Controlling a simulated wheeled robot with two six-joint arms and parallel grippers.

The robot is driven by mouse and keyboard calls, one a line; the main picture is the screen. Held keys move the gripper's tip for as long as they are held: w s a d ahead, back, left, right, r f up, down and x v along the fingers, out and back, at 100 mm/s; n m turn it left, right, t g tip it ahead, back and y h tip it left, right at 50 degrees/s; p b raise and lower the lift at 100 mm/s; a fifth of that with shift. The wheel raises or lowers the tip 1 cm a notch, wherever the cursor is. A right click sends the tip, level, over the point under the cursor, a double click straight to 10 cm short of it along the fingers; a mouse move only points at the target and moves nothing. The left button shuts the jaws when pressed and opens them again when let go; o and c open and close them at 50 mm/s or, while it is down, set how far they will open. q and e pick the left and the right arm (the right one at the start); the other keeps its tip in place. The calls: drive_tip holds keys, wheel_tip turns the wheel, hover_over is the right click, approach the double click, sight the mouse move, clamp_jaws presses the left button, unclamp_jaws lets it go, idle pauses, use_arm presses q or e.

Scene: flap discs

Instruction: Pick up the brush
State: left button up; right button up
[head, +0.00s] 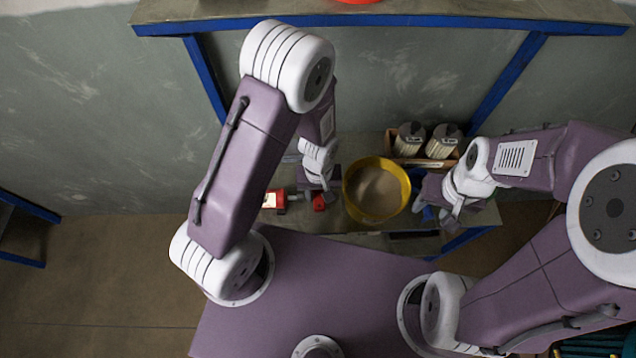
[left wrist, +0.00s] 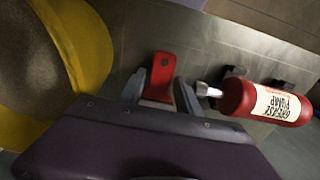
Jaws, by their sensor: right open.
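A red flat piece with a small hole near its end (left wrist: 162,72) shows between the fingers of my left gripper (left wrist: 160,95) in the left wrist view. It looks like a handle, but its other end is hidden, so I cannot tell whether it is the brush. A bit of red also shows beside my left gripper (head: 318,188) in the head view (head: 319,202). The left fingers are apart, and I cannot tell whether they clamp the red piece. My right gripper (head: 446,218) is open, right of the yellow bowl. No bristles are clearly visible.
A yellow bowl (head: 349,207) with a sandy-coloured inside stands between my grippers. A red grease pump bottle (left wrist: 266,102) lies right of the left fingers in the wrist view. Two canisters (head: 409,140) (head: 443,141) stand in a wooden box behind. Dark small items (left wrist: 233,74) lie near the bottle.

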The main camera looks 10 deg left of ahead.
sight(319, 196)
use_arm(q)
drive_tip(key=shift+r, duration=0.1)
clamp_jaws()
wheel_tip(319, 196, up, 10)
drive_tip(key=p, duration=0.2)
